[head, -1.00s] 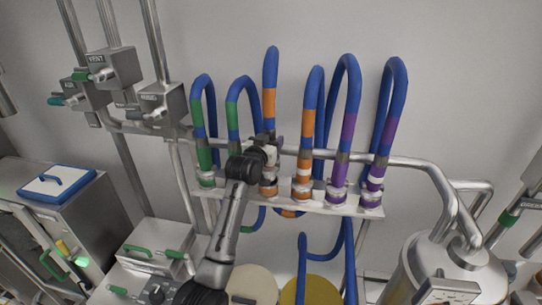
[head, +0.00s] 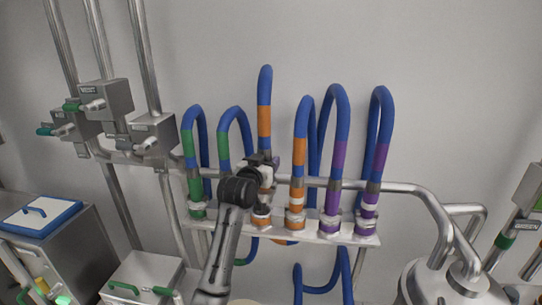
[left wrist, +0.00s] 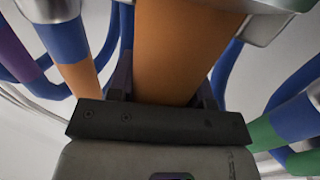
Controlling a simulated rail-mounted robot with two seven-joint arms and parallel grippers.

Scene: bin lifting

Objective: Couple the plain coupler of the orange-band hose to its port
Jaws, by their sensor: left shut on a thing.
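An orange-band hose (head: 264,122) stands above the white port rail, its loop higher than the others. My left gripper (head: 264,166) is shut on it just below its orange band, and the band also fills the middle of the left wrist view (left wrist: 178,50). Its lower end stands over the port (head: 262,222) with the orange mark. My gripper partly hides the coupler, and I cannot tell whether it is apart from the port. A second orange-band hose (head: 301,150) stands to the right, with a white ring low down at its port. My right gripper is not in view.
Green-band hoses (head: 223,147) stand close on the left and purple-band hoses (head: 338,160) on the right. A steel pipe (head: 400,188) runs behind them. Valve boxes (head: 101,104) are at left, a steel vessel (head: 440,282) at lower right. The wall above is clear.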

